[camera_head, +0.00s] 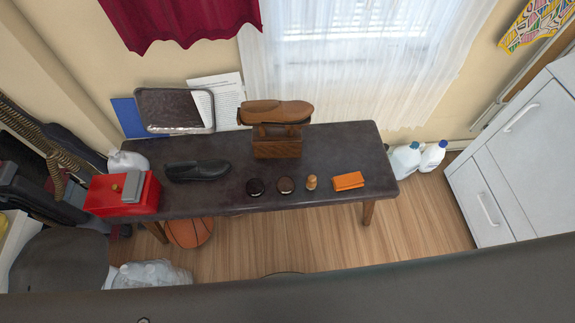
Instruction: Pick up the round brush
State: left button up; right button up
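A small light-wood piece (311,182) with a rounded top stands near the front edge of the dark bench (345,147); it looks like the round brush, though its bristles are too small to make out. A dark round tin (255,187) and a brown-topped round tin (286,185) sit just left of it. A folded orange cloth (348,181) lies just right of it. Neither of my grippers shows in this view.
A brown shoe (275,112) rests on a wooden shoe box (277,146) behind the tins. A black shoe (197,171) and red box (122,194) are left. A basketball (189,231) is beneath; white drawers (515,150) stand right. The bench's right end is clear.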

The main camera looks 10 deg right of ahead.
aim_at(311, 182)
jog(key=k, duration=0.5)
jog(key=z, duration=1.15)
jog(key=i, duration=0.85)
jog(key=u, duration=2.4)
